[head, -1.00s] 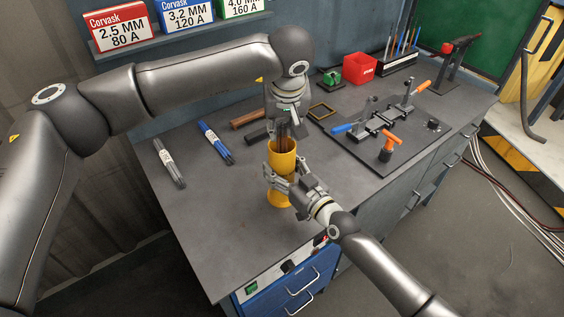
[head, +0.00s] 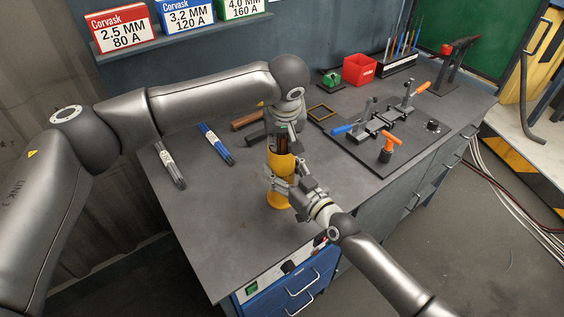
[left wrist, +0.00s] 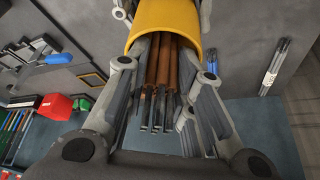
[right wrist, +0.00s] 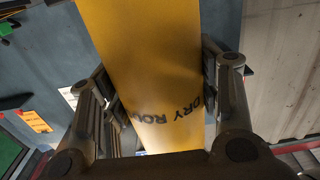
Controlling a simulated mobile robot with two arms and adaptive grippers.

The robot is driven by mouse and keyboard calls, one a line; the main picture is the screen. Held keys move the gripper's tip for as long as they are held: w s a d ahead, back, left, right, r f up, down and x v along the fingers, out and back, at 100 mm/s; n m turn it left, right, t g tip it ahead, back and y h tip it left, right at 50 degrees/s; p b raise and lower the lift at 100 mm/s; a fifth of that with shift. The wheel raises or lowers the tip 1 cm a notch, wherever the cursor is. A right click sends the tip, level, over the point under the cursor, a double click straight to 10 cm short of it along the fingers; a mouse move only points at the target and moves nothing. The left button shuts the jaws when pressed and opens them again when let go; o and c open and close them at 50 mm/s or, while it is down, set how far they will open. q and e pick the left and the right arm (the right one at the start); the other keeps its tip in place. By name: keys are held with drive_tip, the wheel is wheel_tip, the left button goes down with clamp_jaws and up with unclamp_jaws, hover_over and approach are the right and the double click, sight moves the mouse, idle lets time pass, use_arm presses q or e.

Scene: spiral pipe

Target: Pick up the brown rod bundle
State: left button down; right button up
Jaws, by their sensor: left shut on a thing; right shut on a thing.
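The brown rod bundle (left wrist: 165,80) stands in the yellow canister (head: 281,166), its lower part hidden inside. The rod ends stick out of the canister mouth, brown with dark tips, in the left wrist view. My left gripper (head: 285,143) is right above the canister mouth, shut on the bundle, with a finger on each side of the rods. My right gripper (head: 283,183) is shut on the canister's side. The canister's yellow wall with dark lettering (right wrist: 150,70) fills the middle of the right wrist view between the fingers.
A grey rod bundle (head: 170,165) and a blue rod bundle (head: 215,144) lie on the bench to the left. A brown bar (head: 246,120) lies behind. A clamp fixture (head: 385,125) and red box (head: 358,69) stand to the right. The bench's front left is clear.

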use_arm(q)
drive_tip(key=shift+s+f, duration=0.15)
drive_tip(key=shift+f, duration=0.05)
use_arm(e)
drive_tip(key=shift+w+d+r, duration=0.1)
drive_tip(key=shift+w+r, duration=0.05)
drive_tip(key=shift+r, duration=0.05)
use_arm(q)
drive_tip(key=shift+r, duration=0.35)
drive_tip(key=r, duration=1.1)
drive_tip(key=shift+w+d+r, duration=0.1)
drive_tip(key=shift+w+r, duration=0.05)
drive_tip(key=shift+w, duration=0.1)
use_arm(e)
drive_tip(key=shift+f, duration=0.3)
use_arm(q)
wheel_tip(320, 180, up, 12)
drive_tip(key=shift+r, duration=0.25)
use_arm(e)
drive_tip(key=o, duration=1.4)
